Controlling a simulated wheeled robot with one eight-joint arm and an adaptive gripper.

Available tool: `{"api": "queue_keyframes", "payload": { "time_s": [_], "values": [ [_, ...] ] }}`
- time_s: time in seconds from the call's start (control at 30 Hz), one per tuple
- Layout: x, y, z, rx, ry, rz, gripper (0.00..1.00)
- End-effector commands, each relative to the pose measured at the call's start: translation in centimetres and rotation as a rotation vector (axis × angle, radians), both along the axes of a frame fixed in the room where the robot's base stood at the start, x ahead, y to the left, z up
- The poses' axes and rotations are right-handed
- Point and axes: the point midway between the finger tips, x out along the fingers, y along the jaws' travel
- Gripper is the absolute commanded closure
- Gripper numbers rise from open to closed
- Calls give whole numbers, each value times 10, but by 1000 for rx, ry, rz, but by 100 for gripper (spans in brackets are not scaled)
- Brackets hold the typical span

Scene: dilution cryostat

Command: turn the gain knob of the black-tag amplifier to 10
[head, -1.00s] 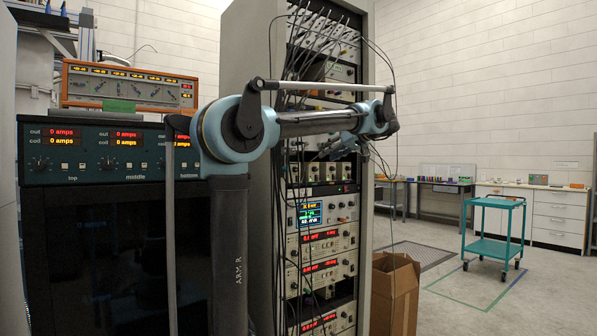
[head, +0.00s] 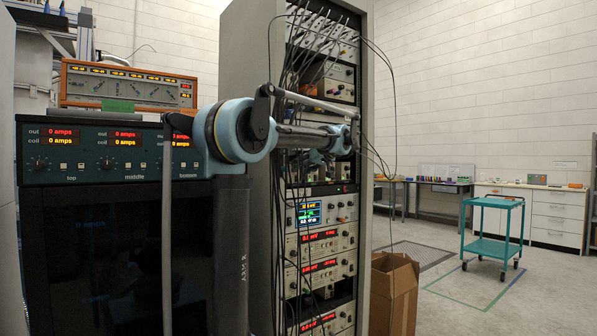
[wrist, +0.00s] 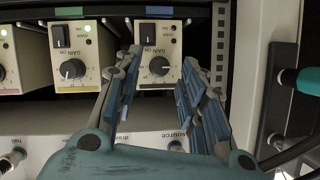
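In the wrist view, a cream amplifier with a blue tag (wrist: 158,12) has a black gain knob (wrist: 159,66). Left of it, an amplifier with a green tag (wrist: 68,12) has its own black gain knob (wrist: 72,69). My gripper (wrist: 162,58) is open, with one finger on each side of the blue-tag amplifier's knob. I cannot tell if they touch its panel. In the head view, the amplifier row (head: 340,172) is partly hidden by my arm.
Cables hang down the rack front (head: 283,200). A panel with connectors (wrist: 85,140) lies below the amplifiers. A rack rail with holes (wrist: 220,50) stands right of them. A cardboard box (head: 393,290) stands on the floor beside the rack.

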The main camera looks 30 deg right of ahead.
Motion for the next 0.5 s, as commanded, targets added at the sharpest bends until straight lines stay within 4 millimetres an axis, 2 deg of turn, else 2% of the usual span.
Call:
{"api": "queue_keyframes", "payload": {
  "time_s": [0.17, 0.43, 0.47, 0.5],
  "values": [
    [9, 2, -3, 0, 0, 0, 63],
    [9, 2, -4, 1, 0, -1, 63],
    [9, 2, -4, 1, 0, -1, 67],
    [9, 2, -4, 1, 0, -1, 76]
  ]
}}
